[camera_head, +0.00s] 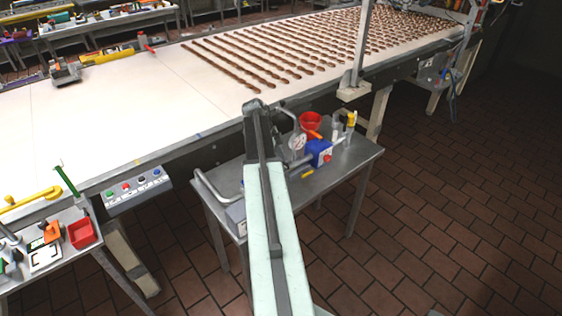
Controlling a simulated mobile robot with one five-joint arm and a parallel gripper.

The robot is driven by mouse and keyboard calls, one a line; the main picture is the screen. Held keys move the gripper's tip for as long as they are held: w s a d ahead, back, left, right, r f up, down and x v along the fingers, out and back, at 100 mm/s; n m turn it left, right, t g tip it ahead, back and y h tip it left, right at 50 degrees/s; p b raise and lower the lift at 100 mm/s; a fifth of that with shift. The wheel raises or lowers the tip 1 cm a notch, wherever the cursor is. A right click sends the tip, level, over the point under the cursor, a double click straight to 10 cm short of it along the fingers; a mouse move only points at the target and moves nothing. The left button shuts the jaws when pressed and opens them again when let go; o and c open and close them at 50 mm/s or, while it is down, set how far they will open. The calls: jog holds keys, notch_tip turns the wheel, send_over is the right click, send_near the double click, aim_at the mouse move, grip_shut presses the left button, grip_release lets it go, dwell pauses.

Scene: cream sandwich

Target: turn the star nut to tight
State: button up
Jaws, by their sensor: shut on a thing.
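I cannot make out the star nut for certain. A small machine stands on a steel side table (347,172) beside the conveyor. It has a blue block (316,148) with a small red part (327,158) on its face, a round white gauge (298,142) and a red funnel (310,121). My pale green and dark grey arm reaches up across the middle of the view and covers the left part of this table. My gripper does not show; it is out of sight, perhaps behind the arm.
The long white conveyor (120,115) carries rows of brown bars (240,65). A panel with coloured buttons (137,188) hangs on its near edge. A bench with a red bin (82,233) stands at the left. The tiled floor (450,220) at the right is clear.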

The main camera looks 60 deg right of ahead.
jog(key=shift+s, duration=0.1)
jog(key=o, duration=1.4)
jog(key=shift+c, duration=0.2)
jog(key=p+v, duration=0.7)
jog(key=v, duration=0.1)
jog(key=shift+s, duration=0.1)
